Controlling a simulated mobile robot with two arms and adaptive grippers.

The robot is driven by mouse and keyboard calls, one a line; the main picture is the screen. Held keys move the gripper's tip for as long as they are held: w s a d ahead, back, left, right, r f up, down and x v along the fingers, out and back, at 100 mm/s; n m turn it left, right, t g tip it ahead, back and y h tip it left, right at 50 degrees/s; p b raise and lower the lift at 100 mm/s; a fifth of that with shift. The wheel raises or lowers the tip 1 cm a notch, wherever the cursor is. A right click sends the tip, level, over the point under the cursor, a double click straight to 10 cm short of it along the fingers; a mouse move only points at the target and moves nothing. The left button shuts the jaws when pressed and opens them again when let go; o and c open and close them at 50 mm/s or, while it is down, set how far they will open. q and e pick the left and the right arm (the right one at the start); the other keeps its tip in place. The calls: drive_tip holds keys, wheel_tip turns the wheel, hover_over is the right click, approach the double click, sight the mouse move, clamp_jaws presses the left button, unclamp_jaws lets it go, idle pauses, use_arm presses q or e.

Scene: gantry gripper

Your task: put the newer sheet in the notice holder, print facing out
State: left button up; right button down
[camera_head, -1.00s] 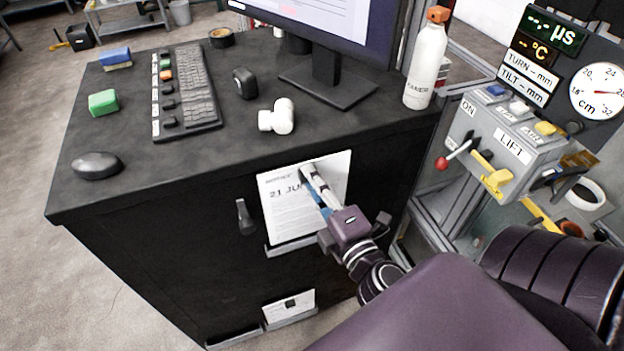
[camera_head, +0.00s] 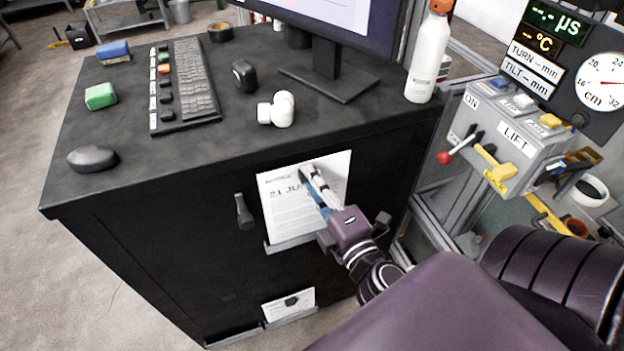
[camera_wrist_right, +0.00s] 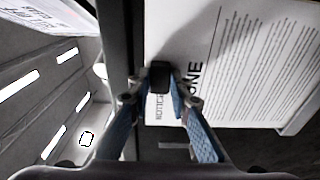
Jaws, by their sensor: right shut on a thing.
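A white printed sheet (camera_head: 283,222) headed "NOTICE" with a date reading "21 JU…" stands against the dark cabinet front, print facing out. Its lower edge is at the grey ledge of the notice holder (camera_head: 290,244); whether it is seated inside cannot be told. My right gripper (camera_head: 310,174) is shut on the sheet near its top edge, its fingers covering part of the date. In the right wrist view the sheet (camera_wrist_right: 250,60) fills the right side, beside the closed fingertips (camera_wrist_right: 162,78). A smaller sheet (camera_head: 290,301) with a dark mark sits in a lower holder. My left gripper is out of view.
A dark handle (camera_head: 243,212) sticks out left of the sheet. The cabinet top (camera_head: 205,150) carries a keyboard (camera_head: 185,85), a mouse (camera_head: 93,158), a white pipe elbow (camera_head: 277,110), a monitor and a bottle (camera_head: 427,58). A lever box (camera_head: 510,140) stands at the right.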

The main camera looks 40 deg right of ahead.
drive_tip(key=shift+f+b, duration=1)
drive_tip(key=shift+f, duration=0.1)
drive_tip(key=c, duration=1.7)
unclamp_jaws()
